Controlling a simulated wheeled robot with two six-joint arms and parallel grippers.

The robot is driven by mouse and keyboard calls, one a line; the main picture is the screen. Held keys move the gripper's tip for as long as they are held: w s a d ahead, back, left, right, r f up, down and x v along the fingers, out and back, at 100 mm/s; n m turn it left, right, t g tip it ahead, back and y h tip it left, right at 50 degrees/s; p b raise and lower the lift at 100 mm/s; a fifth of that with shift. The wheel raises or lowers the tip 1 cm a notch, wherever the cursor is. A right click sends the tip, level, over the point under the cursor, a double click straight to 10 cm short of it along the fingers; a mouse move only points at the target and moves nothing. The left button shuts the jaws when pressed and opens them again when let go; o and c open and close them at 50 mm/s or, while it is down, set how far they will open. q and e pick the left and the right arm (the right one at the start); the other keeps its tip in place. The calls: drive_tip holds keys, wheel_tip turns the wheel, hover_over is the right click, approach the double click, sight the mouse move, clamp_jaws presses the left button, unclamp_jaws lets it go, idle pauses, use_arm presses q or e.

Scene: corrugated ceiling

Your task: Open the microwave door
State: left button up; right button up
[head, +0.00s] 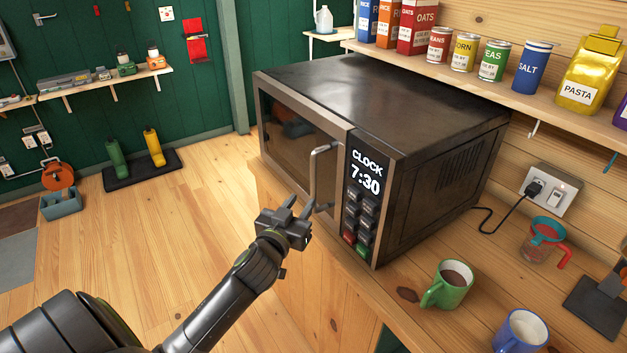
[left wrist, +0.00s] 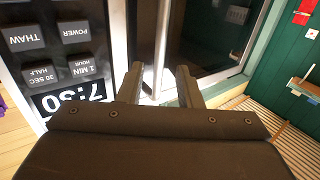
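The microwave (head: 420,90) is a dark metal box on the wooden counter. Its glass door (head: 290,130) looks shut, and the panel reads CLOCK 7:30. A silver vertical handle (head: 314,175) stands at the door's right edge. My left gripper (head: 301,203) is open and empty beside the lower end of the handle. In the left wrist view its two fingers (left wrist: 160,82) point at the door, with the handle (left wrist: 163,45) showing between the fingertips. I cannot tell whether they touch it. My right gripper is not in view.
A green mug (head: 448,284) and a blue-white mug (head: 521,332) stand on the counter right of the microwave. A shelf of food cans and boxes (head: 493,60) runs above and behind it. The floor (head: 190,195) left of the door is clear.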

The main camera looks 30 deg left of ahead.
sight(312, 186)
use_arm(q)
drive_tip(key=w, duration=0.2)
drive_tip(key=w+a+p, duration=0.1)
drive_tip(key=w, duration=0.5)
drive_tip(key=shift+w+a+p, duration=0.2)
drive_tip(key=shift+a+p, duration=0.1)
drive_tip(key=shift+p, duration=0.05)
clamp_jaws()
